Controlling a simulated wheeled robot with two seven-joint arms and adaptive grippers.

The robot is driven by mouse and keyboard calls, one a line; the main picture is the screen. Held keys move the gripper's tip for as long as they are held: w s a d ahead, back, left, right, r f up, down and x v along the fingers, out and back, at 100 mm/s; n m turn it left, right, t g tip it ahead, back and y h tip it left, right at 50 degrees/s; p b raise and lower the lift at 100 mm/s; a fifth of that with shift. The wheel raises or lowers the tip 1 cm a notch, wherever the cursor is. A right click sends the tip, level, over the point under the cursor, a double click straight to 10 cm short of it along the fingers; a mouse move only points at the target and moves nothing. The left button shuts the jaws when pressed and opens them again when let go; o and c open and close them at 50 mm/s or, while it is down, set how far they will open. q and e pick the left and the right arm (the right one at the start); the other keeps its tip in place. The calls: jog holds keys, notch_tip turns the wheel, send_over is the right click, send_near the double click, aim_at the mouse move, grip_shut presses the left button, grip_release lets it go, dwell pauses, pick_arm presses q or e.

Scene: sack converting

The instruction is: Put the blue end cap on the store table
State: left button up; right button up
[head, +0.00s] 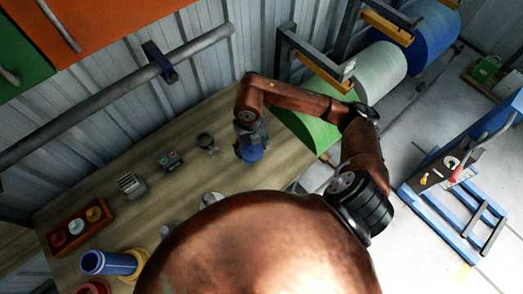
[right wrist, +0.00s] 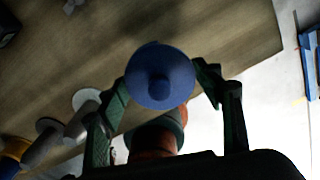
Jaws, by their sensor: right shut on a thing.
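The blue end cap (head: 252,154) is round, with a central knob that shows in the right wrist view (right wrist: 159,80). My right gripper (head: 249,139) is shut on it. In the right wrist view the two dark green fingers (right wrist: 163,88) stand on either side of the cap. The cap shows against the right part of the wooden table (head: 190,118); I cannot tell whether it touches the top. My left gripper is not in view. My own arm and body hide the front middle of the table.
A red tray with round pieces (head: 63,226), a small metal block (head: 131,186), a button box (head: 171,160) and a dark stand (head: 206,141) are on the table. A blue cylinder (head: 115,263) lies front left. Large rolls (head: 374,75) and a blue lift cart (head: 440,180) stand right.

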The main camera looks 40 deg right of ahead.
jog(key=w+d+f, duration=0.1)
jog(key=d+f, duration=0.1)
jog(key=d, duration=0.2)
jog(key=w+d+f, duration=0.1)
jog(key=d+f, duration=0.2)
jog(key=d, duration=0.1)
jog(key=w+d+f+p, duration=0.1)
jog(key=d+f, duration=0.2)
jog(key=shift+w+d+f, duration=0.1)
jog(key=shift+w+d, duration=0.1)
jog(key=shift+d, duration=0.2)
jog(key=shift+w+d+f, duration=0.2)
jog(key=shift+d+f, duration=0.3)
jog(key=shift+f, duration=0.1)
notch_tip(320, 180, down, 3)
jog(key=shift+d+f+p, duration=0.1)
jog(key=shift+d+p, duration=0.05)
jog(key=shift+p, duration=0.15)
jog(key=shift+w+f, duration=0.1)
jog(key=shift+f, duration=0.15)
jog(key=o, duration=1.1)
jog(key=shift+c, duration=0.2)
